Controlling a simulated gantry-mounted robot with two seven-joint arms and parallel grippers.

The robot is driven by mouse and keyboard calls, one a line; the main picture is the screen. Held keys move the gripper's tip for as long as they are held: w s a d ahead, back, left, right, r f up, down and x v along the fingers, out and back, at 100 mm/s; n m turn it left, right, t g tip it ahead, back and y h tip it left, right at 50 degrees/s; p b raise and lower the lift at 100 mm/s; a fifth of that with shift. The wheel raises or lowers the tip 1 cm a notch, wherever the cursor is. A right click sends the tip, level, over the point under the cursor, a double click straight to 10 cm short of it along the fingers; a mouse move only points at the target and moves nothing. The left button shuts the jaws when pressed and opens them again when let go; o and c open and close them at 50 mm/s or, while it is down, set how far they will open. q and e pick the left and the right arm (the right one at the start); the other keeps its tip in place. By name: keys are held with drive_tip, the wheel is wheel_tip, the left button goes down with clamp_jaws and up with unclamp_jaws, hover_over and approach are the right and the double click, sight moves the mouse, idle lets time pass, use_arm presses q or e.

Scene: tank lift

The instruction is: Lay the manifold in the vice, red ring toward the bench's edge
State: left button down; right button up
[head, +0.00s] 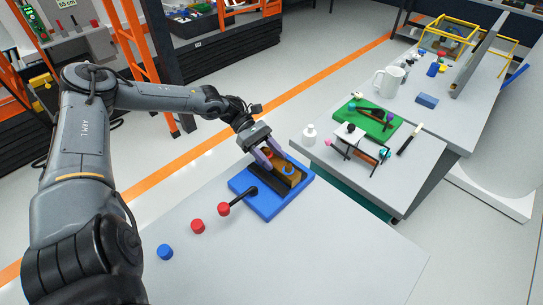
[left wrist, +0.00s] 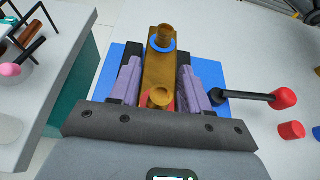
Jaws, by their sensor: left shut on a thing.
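The manifold (left wrist: 159,75) is a brass block with two stubs, one with a blue ring (left wrist: 160,46) and one with a red ring (left wrist: 171,104). My left gripper (head: 274,160) is shut on it, one purple finger along each side. The red-ring end lies nearest my palm, and the blue-ring end points away. The vice has a blue base (head: 268,206), dark jaws (left wrist: 203,75) and a black lever with a red knob (head: 223,209). The manifold is at the jaws; I cannot tell whether it rests on the vice floor. My right gripper is out of view.
The vice stands near the far edge of a grey bench (head: 300,252). A red cap (head: 197,226) and a blue cap (head: 165,252) stand left of it. A second bench holds a white bottle (head: 309,134), a green board (head: 385,124) and a mug (head: 388,79).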

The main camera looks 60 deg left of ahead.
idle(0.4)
use_arm(q)
drive_tip(key=shift+c, duration=2.2)
unclamp_jaws()
drive_tip(key=shift+f, duration=0.15)
drive_tip(key=shift+s+a+r, duration=0.1)
drive_tip(key=shift+a+r, duration=0.15)
drive_tip(key=shift+a, duration=0.15)
drive_tip(key=v, duration=1)
drive_tip(key=shift+p, duration=0.45)
drive_tip(key=shift+r, duration=0.2)
